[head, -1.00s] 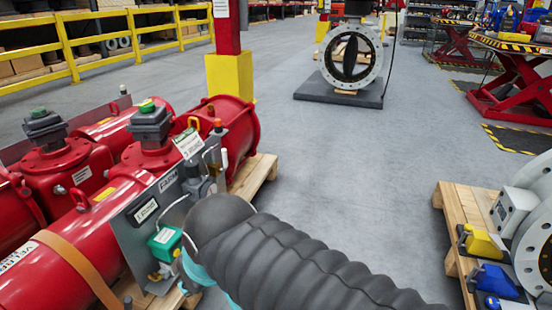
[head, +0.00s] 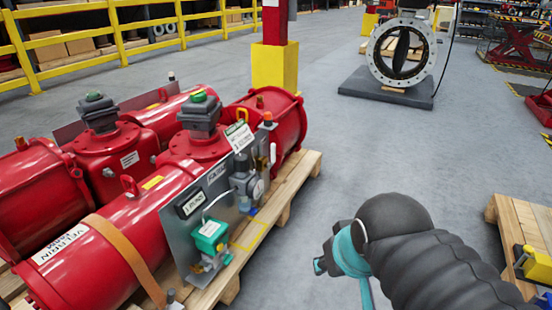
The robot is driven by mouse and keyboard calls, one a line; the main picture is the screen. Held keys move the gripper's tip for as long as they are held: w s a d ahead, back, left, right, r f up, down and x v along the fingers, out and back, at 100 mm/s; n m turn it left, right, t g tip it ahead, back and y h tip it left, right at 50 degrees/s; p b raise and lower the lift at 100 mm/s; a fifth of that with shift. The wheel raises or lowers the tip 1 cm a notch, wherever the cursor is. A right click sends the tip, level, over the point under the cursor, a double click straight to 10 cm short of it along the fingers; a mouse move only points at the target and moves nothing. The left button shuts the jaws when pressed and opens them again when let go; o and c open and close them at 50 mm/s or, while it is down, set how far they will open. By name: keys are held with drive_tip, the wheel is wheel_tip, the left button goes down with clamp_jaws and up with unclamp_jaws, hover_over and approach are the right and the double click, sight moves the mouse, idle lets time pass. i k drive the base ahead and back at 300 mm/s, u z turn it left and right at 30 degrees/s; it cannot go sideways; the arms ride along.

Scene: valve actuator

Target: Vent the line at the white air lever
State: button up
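The red valve actuator (head: 110,238) lies on a wooden pallet at the left in the head view. A grey panel on its near side carries gauges, fittings and a green box (head: 208,236). A small white lever (head: 272,153) shows at the panel's far right end, below an orange cap (head: 268,118). My arm comes in from the lower right in a black ribbed sleeve. Its dark end, which seems to be my gripper (head: 320,265), is right of the pallet and clear of the panel and the lever. Its fingers cannot be made out.
The pallet edge (head: 285,205) sticks out on the actuator's right. A yellow-based red pillar (head: 275,66) stands behind it. A large flanged valve (head: 401,52) stands on a dark plate farther back. Another pallet (head: 525,230) is at the right edge. Grey floor between is clear.

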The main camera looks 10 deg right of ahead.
sight(274, 146)
drive_tip(key=u, duration=0.05)
drive_tip(key=i, duration=1)
drive_tip(key=u, duration=0.45)
